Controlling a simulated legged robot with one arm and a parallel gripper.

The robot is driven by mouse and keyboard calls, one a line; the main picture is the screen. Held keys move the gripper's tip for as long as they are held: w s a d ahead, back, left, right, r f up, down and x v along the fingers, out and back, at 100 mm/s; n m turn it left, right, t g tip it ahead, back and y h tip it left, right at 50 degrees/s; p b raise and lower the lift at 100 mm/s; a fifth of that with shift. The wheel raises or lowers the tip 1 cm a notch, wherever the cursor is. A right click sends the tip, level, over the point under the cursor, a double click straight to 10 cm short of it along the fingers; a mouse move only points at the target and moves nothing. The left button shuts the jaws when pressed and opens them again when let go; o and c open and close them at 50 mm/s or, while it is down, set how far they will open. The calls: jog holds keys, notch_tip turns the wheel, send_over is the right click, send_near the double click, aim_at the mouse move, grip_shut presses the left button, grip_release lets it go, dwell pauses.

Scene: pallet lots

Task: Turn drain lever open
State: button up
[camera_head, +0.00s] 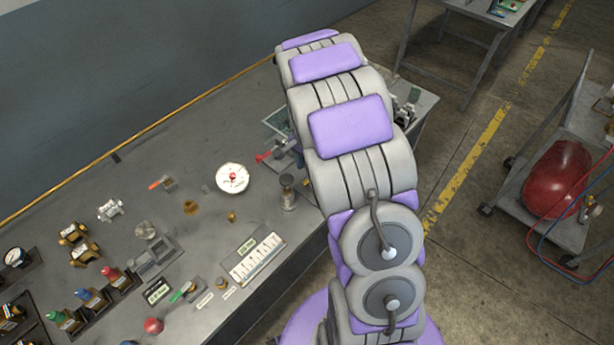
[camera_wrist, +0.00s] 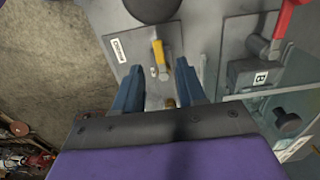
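The drain lever (camera_wrist: 160,57) is a small yellow handle on a grey plate (camera_wrist: 206,40) in the wrist view. It points toward my gripper, roughly along the picture's vertical. A white label (camera_wrist: 118,49), apparently reading DRAIN, lies to its left. My gripper (camera_wrist: 157,72) is open, with its two blue-grey fingers apart. The lever's lower end shows between the fingertips; I cannot tell whether either finger touches it. A small brass-coloured part (camera_wrist: 169,102) shows between the fingers.
A red handle (camera_wrist: 290,18) and a block labelled B (camera_wrist: 258,77) stand to the right of the lever, near a clear panel (camera_wrist: 295,103). A cart with a red tank (camera_head: 556,178) stands right.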

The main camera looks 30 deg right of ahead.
aim_at(307, 180)
jog(key=shift+f+b, duration=0.35)
jog(key=shift+f, duration=2.05)
grip_shut()
